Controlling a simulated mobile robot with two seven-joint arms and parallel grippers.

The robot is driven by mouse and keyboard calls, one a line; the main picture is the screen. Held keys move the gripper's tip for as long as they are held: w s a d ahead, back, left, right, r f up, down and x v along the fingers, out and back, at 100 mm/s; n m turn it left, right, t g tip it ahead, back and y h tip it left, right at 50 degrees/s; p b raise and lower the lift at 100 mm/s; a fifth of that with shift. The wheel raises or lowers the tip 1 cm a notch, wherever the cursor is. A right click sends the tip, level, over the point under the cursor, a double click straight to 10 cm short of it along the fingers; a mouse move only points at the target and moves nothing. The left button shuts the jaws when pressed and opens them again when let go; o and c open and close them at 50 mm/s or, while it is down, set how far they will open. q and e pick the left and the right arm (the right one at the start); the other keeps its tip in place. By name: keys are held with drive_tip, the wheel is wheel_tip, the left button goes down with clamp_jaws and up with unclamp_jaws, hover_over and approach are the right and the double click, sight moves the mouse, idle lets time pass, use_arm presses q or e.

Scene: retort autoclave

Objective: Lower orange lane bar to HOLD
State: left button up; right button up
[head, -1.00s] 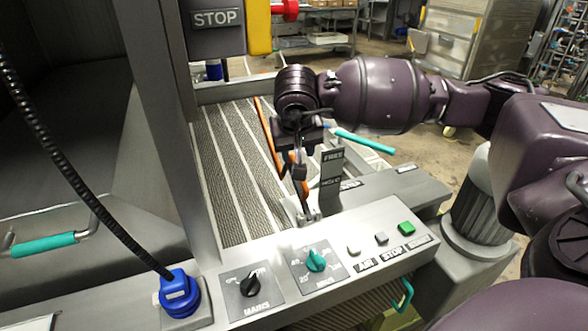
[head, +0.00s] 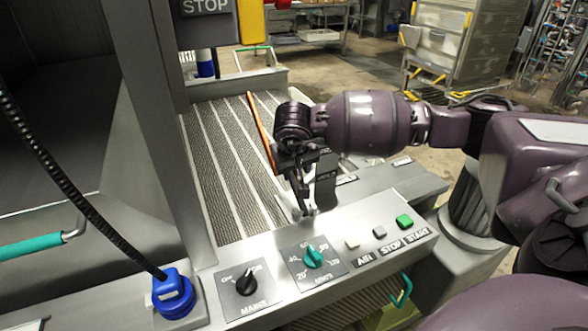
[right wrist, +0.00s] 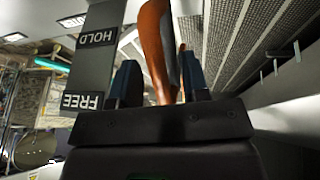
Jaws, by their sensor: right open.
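The orange lane bar (head: 260,132) slants along the ribbed conveyor in the head view, its near end hidden by my right gripper. In the right wrist view the orange bar (right wrist: 152,45) runs between the two fingers. My right gripper (head: 298,183) is open, pointing down around the bar near the control panel. The right gripper's fingers (right wrist: 157,80) stand on both sides of the bar; contact cannot be told. A grey plate (right wrist: 92,60) beside the bar carries the labels HOLD (right wrist: 98,37) and FREE (right wrist: 82,101). In the head view the plate (head: 326,182) is partly hidden. My left gripper is not in view.
The control panel with MAINS knob (head: 246,284), teal dial (head: 313,257) and green START button (head: 404,221) lies in front of the gripper. The ribbed conveyor (head: 215,150) is clear of goods. A blue plug with black cable (head: 173,293) stands at the left.

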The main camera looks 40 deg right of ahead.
drive_tip(key=shift+f, duration=0.2)
clamp_jaws()
